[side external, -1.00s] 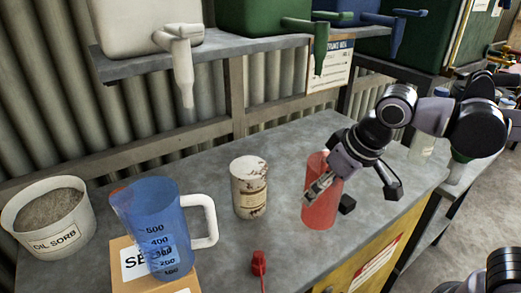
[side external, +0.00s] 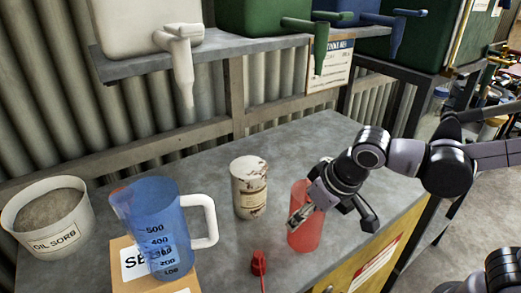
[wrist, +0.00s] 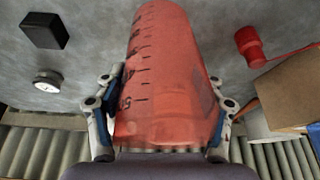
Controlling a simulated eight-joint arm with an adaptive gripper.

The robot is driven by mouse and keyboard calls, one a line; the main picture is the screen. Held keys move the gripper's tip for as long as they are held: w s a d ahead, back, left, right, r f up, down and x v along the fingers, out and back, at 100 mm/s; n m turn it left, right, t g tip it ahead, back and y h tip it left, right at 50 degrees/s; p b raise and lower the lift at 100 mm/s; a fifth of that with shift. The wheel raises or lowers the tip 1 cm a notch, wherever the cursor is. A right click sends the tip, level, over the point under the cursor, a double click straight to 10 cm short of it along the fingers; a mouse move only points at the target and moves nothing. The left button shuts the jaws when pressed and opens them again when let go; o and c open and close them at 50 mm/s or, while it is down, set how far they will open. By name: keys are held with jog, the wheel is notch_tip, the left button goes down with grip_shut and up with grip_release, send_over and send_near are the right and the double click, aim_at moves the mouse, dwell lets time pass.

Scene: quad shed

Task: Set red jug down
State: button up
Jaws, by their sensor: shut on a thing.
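The red jug (side external: 306,233) is a translucent vessel with dark graduation marks, seen upright in the side view near the front edge of the grey bench (side external: 215,262). My gripper (side external: 300,214) is shut on it from the right side. In the wrist view the jug (wrist: 165,70) fills the middle, with a finger pressed on each side of it. I cannot tell whether its base touches the bench or is slightly above it.
A rusty white can (side external: 249,188) stands left of the jug, behind a small red part (side external: 259,262). A blue measuring jug (side external: 160,230) stands on a cardboard box (side external: 190,280). A white tub (side external: 50,220) is far left. A black block (wrist: 45,30) and round gauge (wrist: 47,81) lie nearby.

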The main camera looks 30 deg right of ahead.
jog(key=shift+f, duration=0.15)
jog(key=o, duration=1.6)
jog(key=shift+c, duration=0.2)
jog(key=v, duration=1.2)
jog(key=w+d+f+m+t, duration=0.1)
jog(key=w+d+f+t, duration=0.1)
jog(key=d+f, duration=0.7)
jog(key=d, duration=0.4)
jog(key=shift+h, duration=0.3)
